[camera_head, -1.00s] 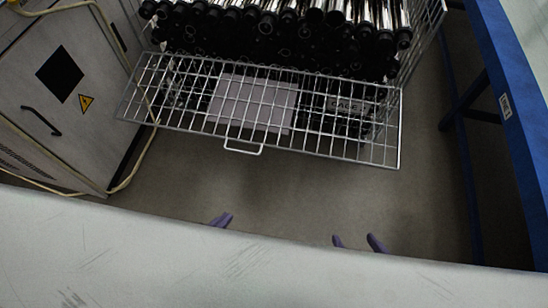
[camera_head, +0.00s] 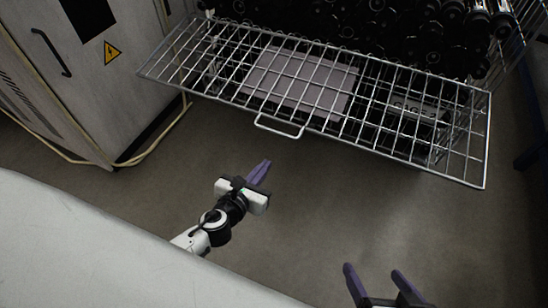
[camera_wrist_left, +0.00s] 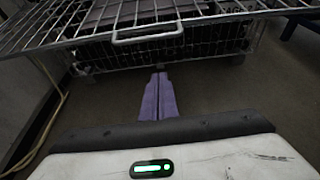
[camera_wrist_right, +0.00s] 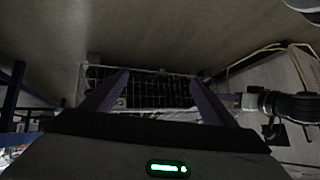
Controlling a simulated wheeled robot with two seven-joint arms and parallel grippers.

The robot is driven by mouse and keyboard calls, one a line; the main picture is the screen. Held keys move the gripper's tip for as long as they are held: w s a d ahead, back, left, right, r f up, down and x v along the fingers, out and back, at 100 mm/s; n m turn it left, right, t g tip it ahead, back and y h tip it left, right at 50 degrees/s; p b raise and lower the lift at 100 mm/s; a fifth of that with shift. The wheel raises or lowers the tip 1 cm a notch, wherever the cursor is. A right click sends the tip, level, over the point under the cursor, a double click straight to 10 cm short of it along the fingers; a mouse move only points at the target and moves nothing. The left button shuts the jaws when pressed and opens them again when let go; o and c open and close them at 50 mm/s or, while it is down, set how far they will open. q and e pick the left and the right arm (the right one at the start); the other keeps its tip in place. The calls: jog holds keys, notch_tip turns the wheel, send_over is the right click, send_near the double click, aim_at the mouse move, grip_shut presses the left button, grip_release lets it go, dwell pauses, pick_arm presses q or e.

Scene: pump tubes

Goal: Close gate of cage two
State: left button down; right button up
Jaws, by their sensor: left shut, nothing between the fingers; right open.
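The wire-mesh gate (camera_head: 330,97) of the cage is folded down and juts out toward me, roughly level. Its handle (camera_head: 279,127) is a small wire loop on the front edge, left of the middle. A partly hidden "CAGE" label (camera_head: 420,107) shows through the mesh. My left gripper (camera_head: 262,170) is shut and empty, below and in front of the handle, apart from it. In the left wrist view the handle (camera_wrist_left: 148,36) is just beyond the shut fingertips. My right gripper (camera_head: 373,275) is open and empty, lower right, well short of the gate.
Dark-ended tubes (camera_head: 440,35) lie piled in the cage behind the gate. A grey cabinet (camera_head: 80,70) with a yellow cable (camera_head: 150,153) stands at left. A blue frame (camera_head: 533,150) is at the right edge. The floor in front of the gate is clear.

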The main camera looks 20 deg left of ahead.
pick_arm(q)
jog(key=b+x, duration=0.3)
jog(key=x, duration=0.6)
jog(key=r+p, duration=0.1)
jog(key=r, duration=0.1)
jog(key=r+p, duration=0.1)
jog(key=r, duration=0.1)
jog(key=shift+w, duration=0.4)
pick_arm(e)
jog(key=shift+w+a+f+g, duration=0.1)
jog(key=shift+a+f+g, duration=0.2)
jog(key=shift+a+f, duration=0.1)
jog(key=shift+r, duration=0.1)
